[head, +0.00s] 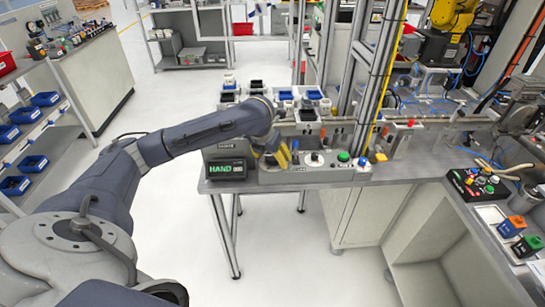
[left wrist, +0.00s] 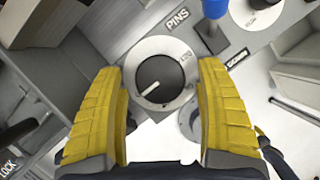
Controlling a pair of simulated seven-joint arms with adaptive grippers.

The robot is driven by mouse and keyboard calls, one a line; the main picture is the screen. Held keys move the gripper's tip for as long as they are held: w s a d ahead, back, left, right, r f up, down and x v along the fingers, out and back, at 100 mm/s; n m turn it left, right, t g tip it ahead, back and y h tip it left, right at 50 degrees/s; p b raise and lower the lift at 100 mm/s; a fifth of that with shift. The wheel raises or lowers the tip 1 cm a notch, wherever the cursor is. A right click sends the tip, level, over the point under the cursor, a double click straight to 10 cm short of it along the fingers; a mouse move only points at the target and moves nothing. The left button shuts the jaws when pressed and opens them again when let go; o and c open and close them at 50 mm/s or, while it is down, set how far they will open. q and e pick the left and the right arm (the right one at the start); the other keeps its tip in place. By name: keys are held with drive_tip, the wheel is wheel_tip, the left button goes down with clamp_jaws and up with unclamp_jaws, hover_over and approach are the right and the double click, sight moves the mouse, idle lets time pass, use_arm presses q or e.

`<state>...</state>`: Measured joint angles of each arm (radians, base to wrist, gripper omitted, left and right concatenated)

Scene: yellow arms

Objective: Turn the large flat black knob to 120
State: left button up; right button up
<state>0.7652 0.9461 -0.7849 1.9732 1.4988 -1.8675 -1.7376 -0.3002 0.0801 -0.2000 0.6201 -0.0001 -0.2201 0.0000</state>
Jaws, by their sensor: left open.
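The large flat black knob (left wrist: 158,78) sits in a pale round dial in the left wrist view, by the printed word PINS. Its white mark points to the lower left. Small printing on the dial's right side is hard to read. My left gripper (left wrist: 160,70) is open, its yellow fingers on either side of the knob, with visible gaps to it. In the head view my left gripper (head: 275,155) is over the left part of the control panel (head: 335,177) and hides the knob there. My right gripper is not in view.
A blue-capped switch (left wrist: 214,10) stands close above the right finger in the left wrist view. Another dial (head: 316,158), a green button (head: 343,156) and a HAND display (head: 226,170) are on the panel. A button box (head: 478,184) lies farther right.

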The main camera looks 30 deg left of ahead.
use_arm(q)
drive_tip(key=shift+f, duration=0.1)
drive_tip(key=c, duration=1.3)
